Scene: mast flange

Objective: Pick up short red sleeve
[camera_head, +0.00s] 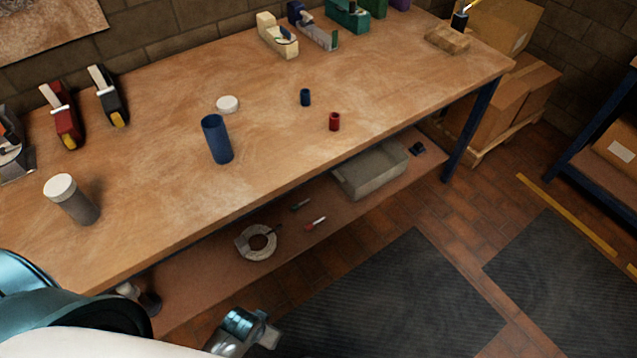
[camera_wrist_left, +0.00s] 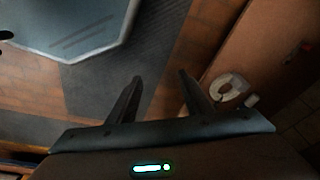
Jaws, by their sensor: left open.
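The short red sleeve (camera_head: 334,122) stands upright on the wooden workbench (camera_head: 270,120), near its front edge and right of the middle. My left gripper (camera_wrist_left: 160,80) is open and empty in the left wrist view, with its two dark fingers spread above the floor. In the head view part of my left arm's end shows low at the bottom, in front of the bench and well away from the sleeve; its fingers are not clear there. The red sleeve cannot be made out in the left wrist view. My right gripper is in neither view.
A short blue sleeve (camera_head: 305,97) stands behind and left of the red one. A tall blue cylinder (camera_head: 217,139), a white disc (camera_head: 228,104) and a white-capped grey cylinder (camera_head: 72,199) stand farther left. A lower shelf holds a pale ring (camera_head: 256,243) and grey bin (camera_head: 371,171).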

